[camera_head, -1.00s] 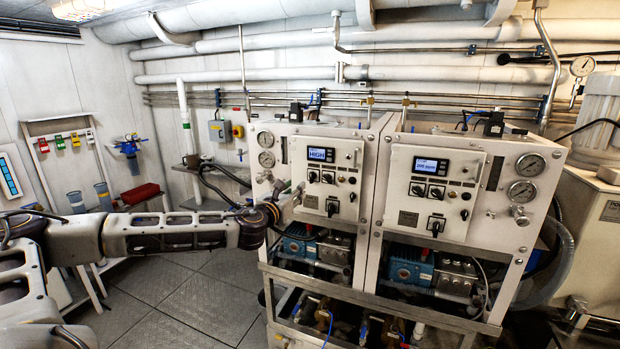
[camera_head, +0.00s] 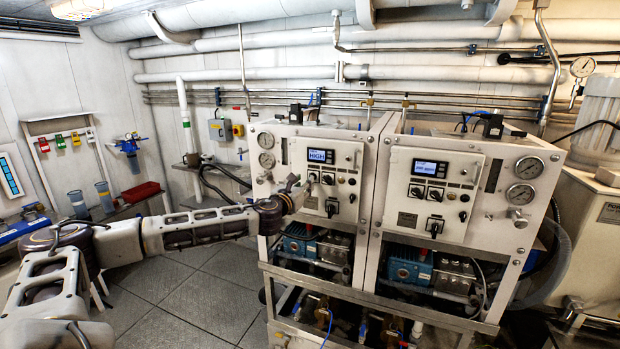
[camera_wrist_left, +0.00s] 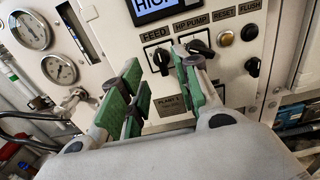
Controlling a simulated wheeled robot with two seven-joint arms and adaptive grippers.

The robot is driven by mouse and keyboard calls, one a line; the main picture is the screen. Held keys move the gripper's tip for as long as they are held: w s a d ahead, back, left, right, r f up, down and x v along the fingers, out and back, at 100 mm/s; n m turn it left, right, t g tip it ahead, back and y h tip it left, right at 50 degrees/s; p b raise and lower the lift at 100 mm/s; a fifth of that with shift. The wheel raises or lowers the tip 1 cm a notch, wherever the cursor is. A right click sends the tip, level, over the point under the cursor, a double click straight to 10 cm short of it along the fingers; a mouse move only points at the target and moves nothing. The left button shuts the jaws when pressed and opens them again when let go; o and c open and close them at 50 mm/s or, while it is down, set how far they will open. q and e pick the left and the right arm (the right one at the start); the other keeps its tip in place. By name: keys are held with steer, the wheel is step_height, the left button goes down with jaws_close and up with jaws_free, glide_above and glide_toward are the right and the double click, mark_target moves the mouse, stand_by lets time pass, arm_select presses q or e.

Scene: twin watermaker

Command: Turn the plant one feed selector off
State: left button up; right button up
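The plant one panel (camera_head: 345,200) is the left one of two white control panels. Its FEED selector (camera_wrist_left: 161,60) is a black knob under the FEED label in the left wrist view; its pointer looks near upright, tilted slightly. The HP PUMP selector (camera_wrist_left: 201,48) sits just to its right. My left gripper (camera_wrist_left: 162,84) has green pads, is open and empty, and faces the FEED selector, which shows between and beyond the fingertips. I cannot tell whether they touch it. In the head view my left gripper (camera_head: 298,187) is at the panel's left part. My right gripper is not in view.
A display (camera_head: 318,156) reads HIGH above the selectors. RESET (camera_wrist_left: 226,38) and FLUSH (camera_wrist_left: 248,33) controls lie to the right. Gauges (camera_head: 266,150) are on the left side. A second panel (camera_head: 433,190) stands to the right. The floor (camera_head: 205,290) at lower left is clear.

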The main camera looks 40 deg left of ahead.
arm_select(q)
steer(key=p+x, duration=0.1)
steer(key=x, duration=0.5)
stand_by(0.3)
steer(key=shift+w, duration=0.15)
steer(key=shift+a, duration=0.1)
jaws_close()
